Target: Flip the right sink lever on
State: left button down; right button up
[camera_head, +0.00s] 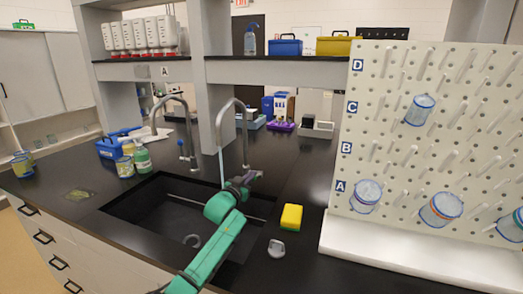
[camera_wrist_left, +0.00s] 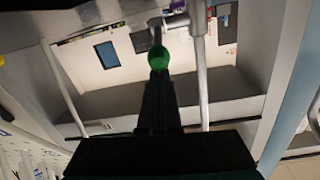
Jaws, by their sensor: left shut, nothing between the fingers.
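The right tap (camera_head: 243,130) is a tall grey gooseneck at the sink's back edge. A thin pale streak, which looks like running water (camera_head: 221,165), drops from its spout. My left gripper (camera_head: 252,176) is shut and empty, close to the base of this tap, and covers its lever area in the head view. In the left wrist view, the shut fingers (camera_wrist_left: 158,75) point at a round green knob (camera_wrist_left: 158,57) beside the metal tap post (camera_wrist_left: 200,75). I cannot tell whether they touch. My right gripper is out of view.
The left tap (camera_head: 186,125) stands beside the black sink (camera_head: 150,205). A yellow sponge (camera_head: 291,217) and a grey stopper-like piece (camera_head: 276,249) lie right of the sink. A white pegboard (camera_head: 400,140) with beakers stands at right.

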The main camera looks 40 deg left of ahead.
pick_arm(q)
jog(key=shift+f, duration=0.5)
notch_tip(320, 180, up, 4)
jog(key=p, duration=0.4)
jog(key=s+d+f+b, duration=0.2)
jog(key=s+d, duration=0.1)
jog(key=s, duration=0.6)
jog(key=shift+b, duration=0.3)
